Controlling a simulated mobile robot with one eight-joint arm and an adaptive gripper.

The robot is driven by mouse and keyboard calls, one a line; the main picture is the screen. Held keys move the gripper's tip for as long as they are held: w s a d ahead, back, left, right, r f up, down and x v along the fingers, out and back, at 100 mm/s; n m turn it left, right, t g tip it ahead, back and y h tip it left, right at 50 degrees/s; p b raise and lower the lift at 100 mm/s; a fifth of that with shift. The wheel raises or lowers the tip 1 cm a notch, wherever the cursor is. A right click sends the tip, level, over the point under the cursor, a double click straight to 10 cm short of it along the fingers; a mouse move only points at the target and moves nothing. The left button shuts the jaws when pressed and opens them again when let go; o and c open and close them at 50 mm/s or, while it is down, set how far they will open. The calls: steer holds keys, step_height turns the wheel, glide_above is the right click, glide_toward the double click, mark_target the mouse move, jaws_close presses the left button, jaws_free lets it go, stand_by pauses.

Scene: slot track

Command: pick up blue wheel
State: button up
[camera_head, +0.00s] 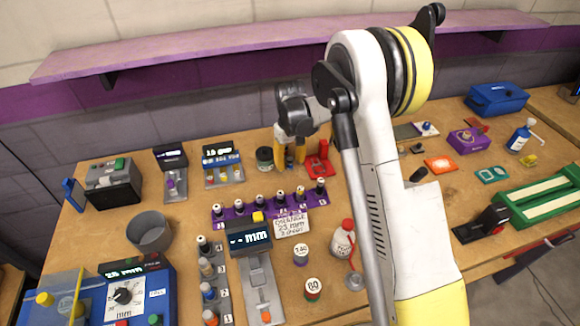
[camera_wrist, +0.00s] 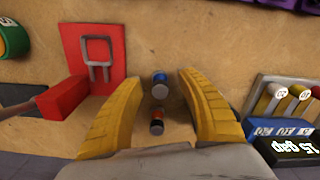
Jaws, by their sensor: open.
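In the wrist view, a small part with a blue band and a grey end (camera_wrist: 160,86) stands on the wooden bench between my fingers. It looks like the blue wheel. A similar part with a red band (camera_wrist: 157,122) stands close to it, nearer the palm. My gripper (camera_wrist: 157,100) is open, with a yellow finger on each side of the two parts and gaps between.
A red stand (camera_wrist: 92,55) is close beside one finger; it also shows in the head view (camera_head: 318,160). A gap display unit (camera_head: 222,158) is on the other side. A purple rack (camera_head: 265,207) of several dark-topped pieces lies in front. A shelf (camera_head: 220,42) runs behind.

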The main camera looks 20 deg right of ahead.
jaws_close()
steer(key=shift+r, duration=0.1)
